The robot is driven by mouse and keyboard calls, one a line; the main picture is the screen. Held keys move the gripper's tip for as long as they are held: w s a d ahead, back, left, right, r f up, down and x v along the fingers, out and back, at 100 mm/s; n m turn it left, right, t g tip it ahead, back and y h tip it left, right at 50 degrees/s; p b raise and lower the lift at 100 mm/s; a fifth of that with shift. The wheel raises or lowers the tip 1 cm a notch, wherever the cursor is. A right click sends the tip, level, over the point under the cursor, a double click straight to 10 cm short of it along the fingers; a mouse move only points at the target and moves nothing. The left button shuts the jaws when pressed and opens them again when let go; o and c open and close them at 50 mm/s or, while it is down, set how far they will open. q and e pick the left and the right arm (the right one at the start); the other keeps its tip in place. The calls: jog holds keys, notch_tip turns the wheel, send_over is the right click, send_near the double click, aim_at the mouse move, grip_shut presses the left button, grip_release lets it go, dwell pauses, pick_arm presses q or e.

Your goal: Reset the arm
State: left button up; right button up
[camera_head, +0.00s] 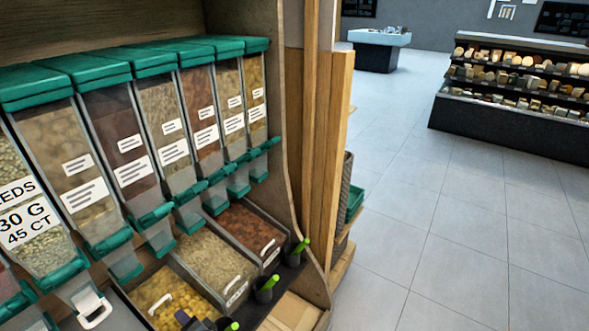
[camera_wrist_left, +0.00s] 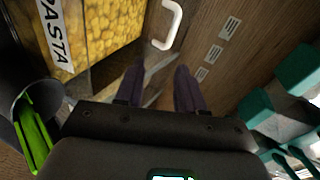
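My left gripper (camera_wrist_left: 159,80) shows in the left wrist view with its two dark fingers apart and nothing between them. In the head view only a small dark part of it (camera_head: 193,322) shows at the bottom edge, in front of the bin of yellow pasta (camera_head: 172,298). In the wrist view the yellow pasta (camera_wrist_left: 110,28) lies to the upper left behind a label reading PASTA. A white handle (camera_wrist_left: 168,25) is beyond the fingertips; I cannot tell if they touch anything. My right gripper is in neither view. No juicer shows.
Clear dispensers with green lids (camera_head: 150,62) line the wooden shelf at left. Scoops with green handles (camera_head: 268,284) stand in dark holders beside the open bins. A wooden post (camera_head: 330,150) bounds the shelf. Open tiled floor (camera_head: 450,230) lies right, before a stocked display (camera_head: 515,90).

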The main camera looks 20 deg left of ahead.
pick_arm(q)
jog(key=s+d+t+h, duration=0.2)
jog(key=d+t+h, duration=0.2)
jog(key=d+h, duration=0.85)
jog(key=s+d+r+g+h+p, duration=0.1)
jog(key=s+d+r+g, duration=0.25)
jog(key=s+d, duration=0.35)
jog(key=s+d+r+g+h+p, duration=0.15)
jog(key=s+d+r, duration=0.3)
jog(key=s, duration=0.45)
notch_tip(320, 180, up, 34)
jog(key=p, duration=3.4)
jog(key=shift+w+y, duration=0.3)
jog(key=shift+w, duration=0.1)
jog(key=shift+f, duration=0.1)
